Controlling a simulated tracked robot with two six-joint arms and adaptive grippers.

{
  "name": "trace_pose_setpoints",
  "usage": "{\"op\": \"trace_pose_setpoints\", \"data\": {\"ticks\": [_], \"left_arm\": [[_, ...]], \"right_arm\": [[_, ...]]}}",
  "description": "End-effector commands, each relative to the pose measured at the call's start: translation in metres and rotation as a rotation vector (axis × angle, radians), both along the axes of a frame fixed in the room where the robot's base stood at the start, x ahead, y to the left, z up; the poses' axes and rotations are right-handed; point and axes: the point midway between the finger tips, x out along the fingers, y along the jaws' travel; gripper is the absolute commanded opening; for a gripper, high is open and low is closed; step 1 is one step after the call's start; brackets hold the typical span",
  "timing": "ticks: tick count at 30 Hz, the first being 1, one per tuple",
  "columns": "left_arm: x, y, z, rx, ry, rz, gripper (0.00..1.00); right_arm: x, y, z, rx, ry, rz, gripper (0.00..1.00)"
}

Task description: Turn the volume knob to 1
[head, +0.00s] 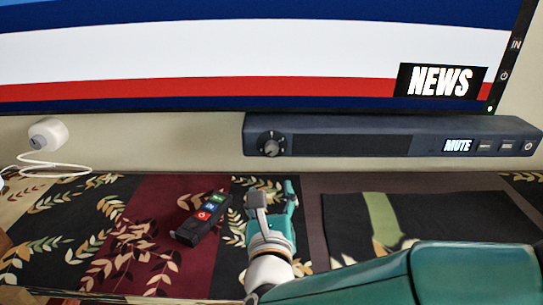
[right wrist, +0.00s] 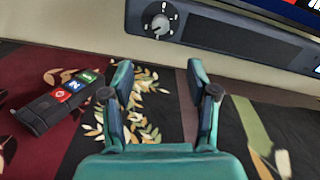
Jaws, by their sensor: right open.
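The soundbar's display (head: 458,146) reads MUTE. The knob also shows at the top of the right wrist view (right wrist: 160,22), ahead of the fingers. Its pointer's exact setting is too small to read. My right gripper (head: 272,190) is open and empty, below and in front of the knob, apart from it. In the right wrist view its two fingers (right wrist: 160,72) are spread wide. My left gripper is out of view.
A black remote (head: 199,221) with coloured buttons lies on the patterned cloth (head: 90,240), left of my right gripper. A TV (head: 250,50) showing NEWS hangs above the soundbar. A white device (head: 47,133) with a cable is at the left. Space before the knob is clear.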

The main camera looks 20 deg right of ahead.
Motion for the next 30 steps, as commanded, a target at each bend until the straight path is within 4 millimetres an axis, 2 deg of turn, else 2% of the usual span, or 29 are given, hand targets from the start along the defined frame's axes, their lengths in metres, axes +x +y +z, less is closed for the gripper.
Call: {"op": "trace_pose_setpoints", "data": {"ticks": [5,21,25,30], "left_arm": [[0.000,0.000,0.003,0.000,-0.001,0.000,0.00],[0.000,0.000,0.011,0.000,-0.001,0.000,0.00],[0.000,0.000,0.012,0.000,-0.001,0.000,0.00],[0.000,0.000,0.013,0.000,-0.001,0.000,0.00]], "right_arm": [[0.023,-0.008,0.001,-0.002,0.001,-0.004,0.59],[0.129,-0.038,0.001,-0.004,0.002,-0.003,0.59],[0.145,-0.042,0.001,-0.004,0.002,-0.001,0.59],[0.156,-0.045,0.000,-0.003,0.003,-0.001,0.59]]}}
